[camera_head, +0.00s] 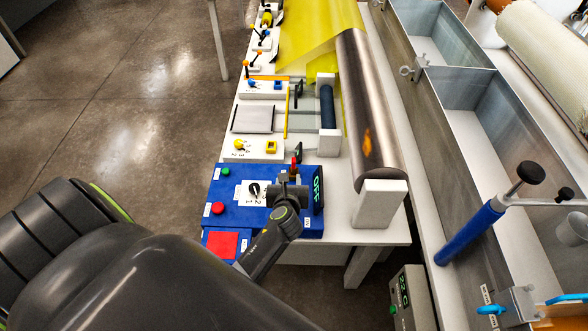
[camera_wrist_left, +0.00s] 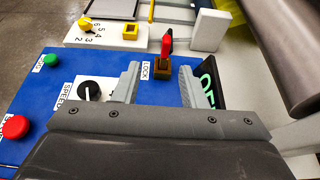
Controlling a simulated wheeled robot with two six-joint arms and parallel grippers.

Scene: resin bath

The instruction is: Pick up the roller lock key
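A red key (camera_wrist_left: 167,42) stands in a small brown block (camera_wrist_left: 162,67) beside the LOCK label on the blue control panel (camera_wrist_left: 50,85). It also shows in the head view (camera_head: 293,162), just beyond the gripper. My left gripper (camera_wrist_left: 160,82) is open and empty, its two grey fingers spread. In the wrist view the key lies ahead of the gap between them, apart from both. In the head view the left gripper (camera_head: 290,180) hangs over the right part of the panel. My right gripper is not in view.
The panel carries a speed knob (camera_head: 254,190), a green button (camera_head: 225,172), red buttons and a green-lit display (camera_head: 317,190). A large dark roller (camera_head: 368,110) lies to the right. A white plate with a yellow knob (camera_head: 240,145) sits beyond the panel.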

